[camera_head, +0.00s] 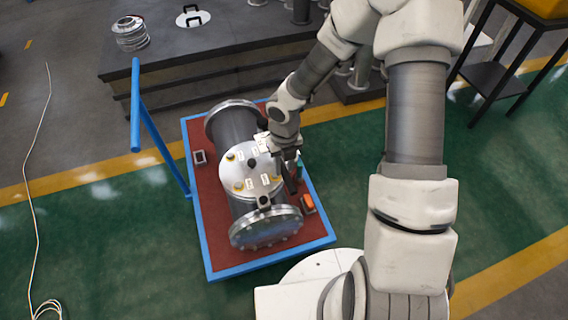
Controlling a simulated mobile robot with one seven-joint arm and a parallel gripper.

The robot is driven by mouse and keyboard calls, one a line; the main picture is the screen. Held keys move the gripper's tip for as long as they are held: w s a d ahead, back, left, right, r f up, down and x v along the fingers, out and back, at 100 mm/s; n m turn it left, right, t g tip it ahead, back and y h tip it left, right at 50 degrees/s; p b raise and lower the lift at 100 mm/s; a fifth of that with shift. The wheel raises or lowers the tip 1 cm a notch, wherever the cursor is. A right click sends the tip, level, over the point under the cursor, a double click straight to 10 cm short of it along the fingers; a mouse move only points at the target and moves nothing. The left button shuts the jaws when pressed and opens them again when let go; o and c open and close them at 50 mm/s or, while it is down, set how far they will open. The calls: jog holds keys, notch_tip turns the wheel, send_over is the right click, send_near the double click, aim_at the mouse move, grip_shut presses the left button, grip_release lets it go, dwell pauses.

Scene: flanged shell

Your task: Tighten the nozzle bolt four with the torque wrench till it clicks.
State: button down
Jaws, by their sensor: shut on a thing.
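A grey flanged shell (236,125) lies on a red-topped cart. Its round nozzle flange (254,170) faces up, with small white labels and yellow-ringed bolts, such as one at the left (231,156), one at the lower left (238,186) and one at the lower right (277,178). I cannot read the labels, so I cannot tell which bolt is four. My gripper (285,158) is at the flange's right edge, shut on a dark bar-like tool (291,182), seemingly the torque wrench. Its working end and any bolt under the gripper are hidden.
The cart (325,240) has a blue frame and a raised blue handle (135,105) at the left. An orange item (308,203) and a small grey box (200,157) lie on it. A dark workbench (185,62) stands behind. Green floor at the left is mostly clear, apart from a cable (38,180).

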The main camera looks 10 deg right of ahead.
notch_tip(320, 180, down, 5)
jog(key=b, duration=0.3)
jog(key=shift+b, duration=0.3)
jog(key=shift+p, duration=0.75)
dwell(1.0)
jog(key=shift+f+b, duration=1)
jog(key=shift+f, duration=0.4)
jog(key=shift+a, duration=0.15)
